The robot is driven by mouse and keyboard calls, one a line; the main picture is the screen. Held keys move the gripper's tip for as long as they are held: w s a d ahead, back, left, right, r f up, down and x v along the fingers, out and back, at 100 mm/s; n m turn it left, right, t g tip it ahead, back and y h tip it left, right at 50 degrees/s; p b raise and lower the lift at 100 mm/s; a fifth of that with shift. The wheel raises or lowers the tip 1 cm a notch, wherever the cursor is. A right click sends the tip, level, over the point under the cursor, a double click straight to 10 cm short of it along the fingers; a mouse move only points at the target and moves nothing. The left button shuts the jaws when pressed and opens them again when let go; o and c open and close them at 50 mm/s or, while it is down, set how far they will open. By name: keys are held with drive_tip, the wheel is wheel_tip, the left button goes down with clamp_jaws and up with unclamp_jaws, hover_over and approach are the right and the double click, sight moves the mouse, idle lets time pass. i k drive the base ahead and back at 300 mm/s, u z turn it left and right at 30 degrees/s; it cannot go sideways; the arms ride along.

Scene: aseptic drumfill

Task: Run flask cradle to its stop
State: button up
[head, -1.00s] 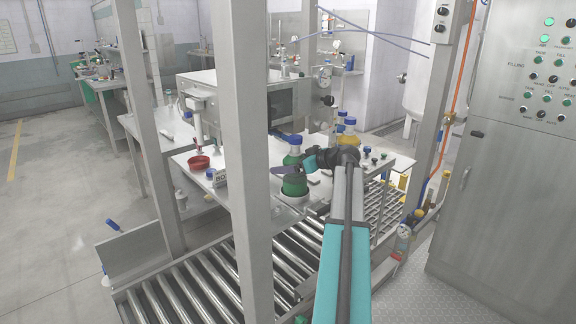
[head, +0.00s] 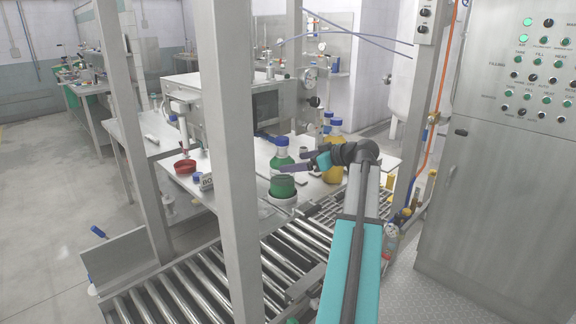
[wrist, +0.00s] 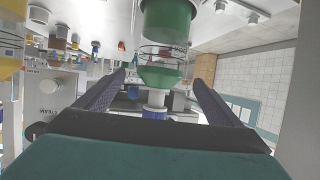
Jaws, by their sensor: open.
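A clear flask (head: 281,158) with green liquid and a blue cap stands upright in the head view, at the front edge of the bench. Just below it is a green cup (head: 282,186), seemingly the flask cradle, on a pale round base. The cup shows at the top of the wrist view (wrist: 168,22), which is upside down, with the flask (wrist: 161,76) below it. My gripper (head: 290,163) is open at the flask's right side, at about the height of its lower body. In the wrist view the flask appears between the fingers; I cannot tell whether they touch it. The stop is not identifiable.
A yellow flask (head: 334,170) stands behind my gripper. A steel post (head: 232,150) rises left of the flask. A roller conveyor (head: 200,285) runs below the bench.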

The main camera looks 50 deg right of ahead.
sight(292, 201)
drive_tip(key=k, duration=1)
